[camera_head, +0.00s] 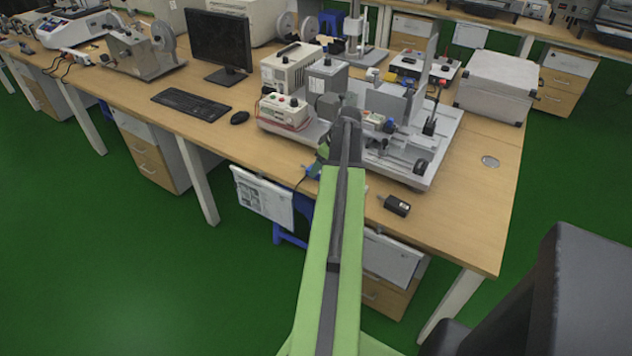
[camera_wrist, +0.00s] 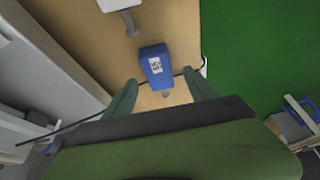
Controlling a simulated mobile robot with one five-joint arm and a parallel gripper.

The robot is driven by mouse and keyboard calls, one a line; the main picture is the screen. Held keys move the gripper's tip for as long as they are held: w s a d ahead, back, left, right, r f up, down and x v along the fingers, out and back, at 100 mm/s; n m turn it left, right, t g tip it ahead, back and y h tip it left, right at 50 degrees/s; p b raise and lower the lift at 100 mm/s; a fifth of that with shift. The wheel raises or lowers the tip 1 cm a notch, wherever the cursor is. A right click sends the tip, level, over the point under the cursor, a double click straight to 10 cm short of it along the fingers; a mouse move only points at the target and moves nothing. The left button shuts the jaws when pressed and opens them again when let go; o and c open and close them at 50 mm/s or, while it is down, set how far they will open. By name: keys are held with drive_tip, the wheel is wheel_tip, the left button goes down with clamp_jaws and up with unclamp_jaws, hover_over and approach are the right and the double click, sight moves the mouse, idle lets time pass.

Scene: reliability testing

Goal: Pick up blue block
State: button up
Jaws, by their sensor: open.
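The blue block (camera_wrist: 156,65) has a white label with a dark printed pattern. In the wrist view it sits on the wooden desktop (camera_wrist: 185,30), near the edge beside the green floor. My gripper (camera_wrist: 159,78) is open, with one green finger on each side of the block's near end and visible gaps between. I cannot tell how far above the desk the fingertips are. In the head view my arm reaches over the desk. A small blue patch (camera_head: 312,171) shows beside the arm's far end, probably the block, partly hidden.
Grey-white equipment (camera_head: 400,150) stands close to the arm's end. A small black box (camera_head: 396,205) lies by the desk's front edge. A keyboard (camera_head: 191,104), mouse (camera_head: 239,117) and monitor (camera_head: 220,45) are to the left. Bare desktop lies at the right (camera_head: 470,215).

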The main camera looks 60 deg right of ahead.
drive_tip(key=b+x, duration=0.1)
drive_tip(key=x, duration=0.2)
drive_tip(key=shift+s+f+b, duration=0.1)
drive_tip(key=shift+b, duration=0.25)
clamp_jaws()
drive_tip(key=shift+r, duration=0.25)
